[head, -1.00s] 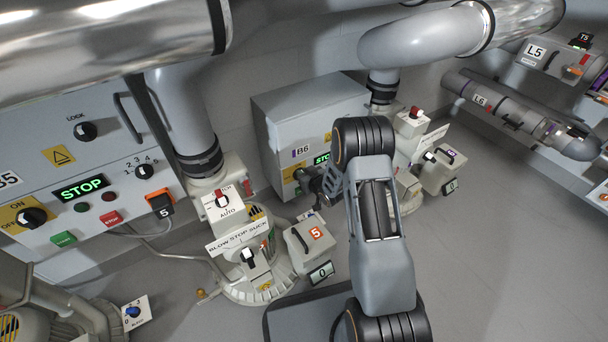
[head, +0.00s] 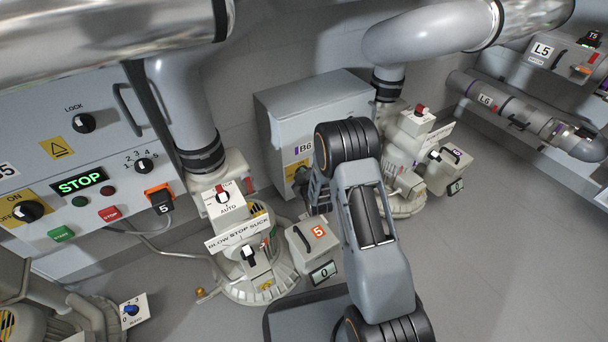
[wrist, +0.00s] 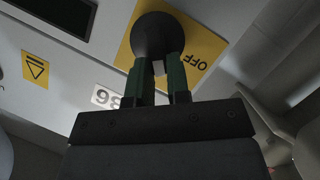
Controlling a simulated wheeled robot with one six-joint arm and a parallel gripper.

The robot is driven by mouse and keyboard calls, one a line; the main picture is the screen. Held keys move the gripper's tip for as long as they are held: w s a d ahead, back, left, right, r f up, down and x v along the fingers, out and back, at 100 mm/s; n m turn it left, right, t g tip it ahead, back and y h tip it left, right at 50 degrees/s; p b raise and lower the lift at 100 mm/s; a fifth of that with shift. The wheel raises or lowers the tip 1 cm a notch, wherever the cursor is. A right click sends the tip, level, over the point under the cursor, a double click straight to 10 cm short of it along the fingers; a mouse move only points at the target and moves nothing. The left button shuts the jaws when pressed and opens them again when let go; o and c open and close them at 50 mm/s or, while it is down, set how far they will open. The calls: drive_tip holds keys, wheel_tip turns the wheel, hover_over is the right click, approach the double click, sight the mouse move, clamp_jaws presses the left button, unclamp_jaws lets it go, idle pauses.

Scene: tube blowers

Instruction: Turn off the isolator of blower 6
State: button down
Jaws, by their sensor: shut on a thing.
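The grey blower 6 cabinet (head: 285,120), labelled B6, stands at the middle back of the head view. Its yellow isolator plate (head: 291,168) is at the lower left of its front, partly hidden by my arm. In the wrist view, upside down, the dark round isolator knob (wrist: 152,35) sits on the yellow plate (wrist: 205,48). The OFF label shows; no ON label is visible. My gripper (wrist: 158,65) has its green fingers shut on the knob. I cannot tell which way the knob points. The cabinet's display is hidden in the head view.
The blower 5 panel (head: 75,150) with its STOP display is at the left. Blower 5's white valve boxes (head: 240,262) stand low beside my arm. Blower 6's valve boxes (head: 412,150) are to its right. The floor at right (head: 510,260) is clear.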

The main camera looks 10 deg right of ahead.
drive_tip(key=shift+s+a+f+n+t+h, duration=0.15)
drive_tip(key=shift+n+t+h, duration=0.1)
drive_tip(key=shift+n, duration=0.3)
drive_tip(key=shift+w+a+f+n+t+h, duration=0.15)
drive_tip(key=shift+n+h, duration=0.15)
drive_tip(key=shift+n, duration=0.2)
drive_tip(key=shift+s+a+f+n+t+h, duration=0.1)
drive_tip(key=shift+n+t+h, duration=0.15)
drive_tip(key=shift+n, duration=0.3)
drive_tip(key=c, duration=1.1)
unclamp_jaws()
wheel_tip(320, 180, up, 3)
drive_tip(key=shift+r+p, duration=0.15)
drive_tip(key=shift+p, duration=0.7)
drive_tip(key=s+r+p, duration=0.2)
drive_tip(key=s+r, duration=0.1)
drive_tip(key=s, duration=0.1)
drive_tip(key=s+r+p, duration=0.2)
drive_tip(key=s+r, duration=0.1)
drive_tip(key=s, duration=0.2)
drive_tip(key=s+r+p, duration=0.2)
drive_tip(key=s+r, duration=0.1)
drive_tip(key=s, duration=0.2)
drive_tip(key=shift+d+r, duration=0.3)
drive_tip(key=shift+r, duration=0.05)
